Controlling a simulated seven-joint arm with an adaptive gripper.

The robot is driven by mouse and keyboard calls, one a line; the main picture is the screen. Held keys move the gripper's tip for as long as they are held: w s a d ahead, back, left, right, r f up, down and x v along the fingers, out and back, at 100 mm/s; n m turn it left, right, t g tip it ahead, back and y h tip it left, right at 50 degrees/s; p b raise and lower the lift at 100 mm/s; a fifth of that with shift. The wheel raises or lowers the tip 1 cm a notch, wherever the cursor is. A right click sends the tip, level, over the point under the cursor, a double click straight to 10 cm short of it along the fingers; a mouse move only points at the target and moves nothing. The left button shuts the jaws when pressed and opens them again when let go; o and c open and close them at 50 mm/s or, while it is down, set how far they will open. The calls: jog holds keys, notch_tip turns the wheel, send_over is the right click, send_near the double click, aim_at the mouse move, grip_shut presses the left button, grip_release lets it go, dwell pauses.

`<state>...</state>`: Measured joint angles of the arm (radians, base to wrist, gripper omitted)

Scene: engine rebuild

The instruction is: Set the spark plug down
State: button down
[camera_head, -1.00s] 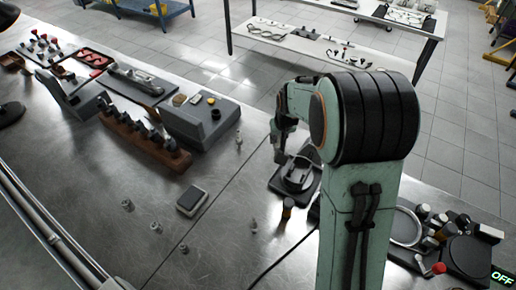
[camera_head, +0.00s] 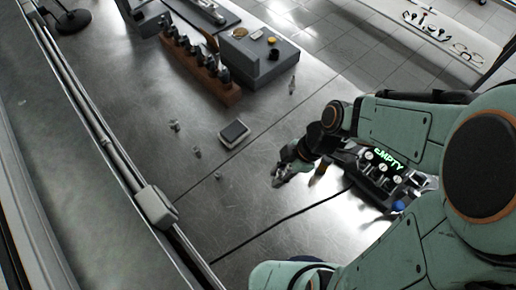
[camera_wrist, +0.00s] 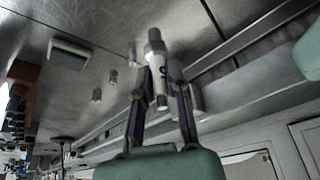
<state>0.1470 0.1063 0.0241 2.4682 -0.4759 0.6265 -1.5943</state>
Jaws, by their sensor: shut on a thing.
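My gripper (camera_wrist: 158,82) is shut on a spark plug (camera_wrist: 156,62) with a pale body and a dark grey end, seen between the fingertips in the wrist view. In the head view my gripper (camera_head: 281,176) is low over the bare metal bench top (camera_head: 262,215), right of the small grey block. Whether the held plug touches the bench cannot be told. Similar small plugs stand on the bench to the left: one (camera_head: 174,125), another (camera_head: 196,152) and a third (camera_head: 218,177). One more (camera_head: 292,86) stands farther back.
A small dark block (camera_head: 234,133) lies mid-bench. A brown wooden rack (camera_head: 203,70) and a grey box (camera_head: 262,55) stand behind. A device reading EMPTY (camera_head: 388,165) is to the right. A rail (camera_head: 110,155) runs along the left.

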jog(key=shift+s+a+r, duration=0.15)
jog(key=shift+s+r, duration=0.1)
jog(key=shift+s, duration=0.2)
jog(key=shift+w+a+r, duration=0.1)
jog(key=shift+w, duration=0.2)
jog(key=shift+w+a+f, duration=0.75)
jog(key=shift+w+f, duration=1.35)
jog(key=shift+w, duration=0.05)
jog(key=shift+w+a+f, duration=0.7)
jog(key=shift+w+f, duration=1.4)
jog(key=shift+w+a+f, duration=0.75)
jog(key=shift+w+f, duration=1.35)
jog(key=shift+w, duration=0.05)
jog(key=shift+f, duration=0.1)
jog(key=c, duration=1.1)
grip_release()
